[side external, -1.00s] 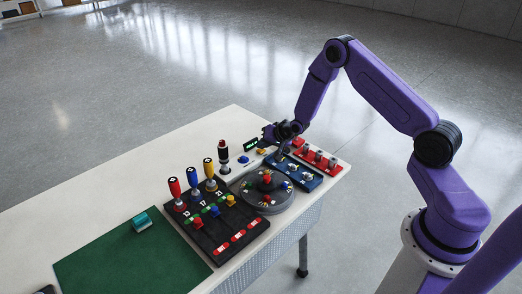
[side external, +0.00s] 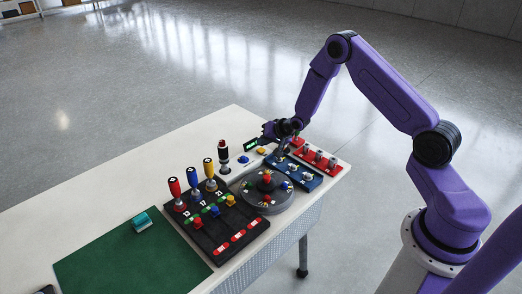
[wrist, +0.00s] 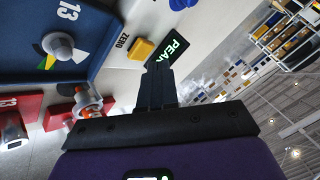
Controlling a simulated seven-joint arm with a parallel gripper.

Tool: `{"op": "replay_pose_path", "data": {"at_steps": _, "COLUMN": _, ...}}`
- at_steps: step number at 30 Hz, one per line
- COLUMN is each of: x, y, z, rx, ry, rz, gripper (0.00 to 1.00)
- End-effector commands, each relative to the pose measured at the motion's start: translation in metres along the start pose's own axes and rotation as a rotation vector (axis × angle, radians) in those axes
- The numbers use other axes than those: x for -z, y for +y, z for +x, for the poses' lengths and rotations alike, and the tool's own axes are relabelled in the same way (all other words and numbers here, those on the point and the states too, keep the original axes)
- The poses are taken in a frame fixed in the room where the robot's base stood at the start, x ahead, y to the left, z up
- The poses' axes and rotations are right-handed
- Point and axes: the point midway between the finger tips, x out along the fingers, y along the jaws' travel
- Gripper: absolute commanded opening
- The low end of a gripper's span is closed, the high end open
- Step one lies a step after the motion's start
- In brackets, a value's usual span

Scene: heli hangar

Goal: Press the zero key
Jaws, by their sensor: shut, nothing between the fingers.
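The zero key is a yellow button (wrist: 141,49) beside the printed word ZERO in the wrist view. It also shows as a small yellow key (side external: 261,151) on the pale panel in the side view. In the side view my gripper (side external: 281,148) hangs over the panel, to the right of the key. I cannot tell its exact height above the panel.
A blue panel with knobs (side external: 295,173) and a red one with grey knobs (side external: 318,157) lie to the right.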

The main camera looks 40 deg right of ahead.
Motion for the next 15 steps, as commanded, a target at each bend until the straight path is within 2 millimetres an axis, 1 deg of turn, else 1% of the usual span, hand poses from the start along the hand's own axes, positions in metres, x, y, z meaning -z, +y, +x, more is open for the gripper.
{"op": "replay_pose_path", "data": {"at_steps": 10, "x": 0.0009, "y": -0.0011, "z": -0.0013, "rx": 0.000, "ry": 0.000, "rz": 0.000, "gripper": 0.00}}
{"op": "replay_pose_path", "data": {"at_steps": 15, "x": 0.0074, "y": -0.0079, "z": -0.0095, "rx": 0.002, "ry": 0.001, "rz": 0.000, "gripper": 0.00}}
